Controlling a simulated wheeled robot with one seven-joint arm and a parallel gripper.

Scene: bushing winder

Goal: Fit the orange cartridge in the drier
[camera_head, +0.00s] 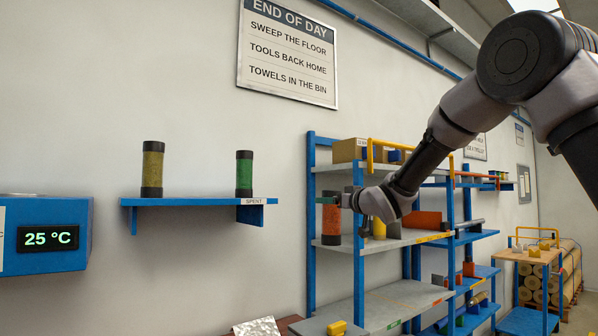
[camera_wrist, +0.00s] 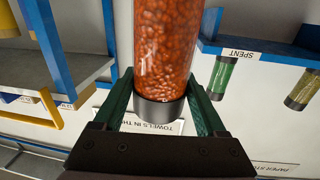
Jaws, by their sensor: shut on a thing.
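The orange cartridge (camera_head: 331,221) is a clear cylinder of orange beads with dark end caps. It is upright in the head view, in front of the blue shelf rack. My gripper (camera_head: 345,199) is shut on it from the right side. In the wrist view the cartridge (camera_wrist: 163,45) fills the middle, between the two green fingers of my gripper (camera_wrist: 162,92); its far end is cut off by the frame. The drier cannot be made out in either view.
A wall shelf (camera_head: 190,201) marked SPENT bears a yellow cartridge (camera_head: 152,168) and a green cartridge (camera_head: 244,174). A blue box (camera_head: 45,262) with a 25 °C display is at the left. A shelf rack (camera_head: 311,270) stands behind my gripper. Bare wall lies between shelf and rack.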

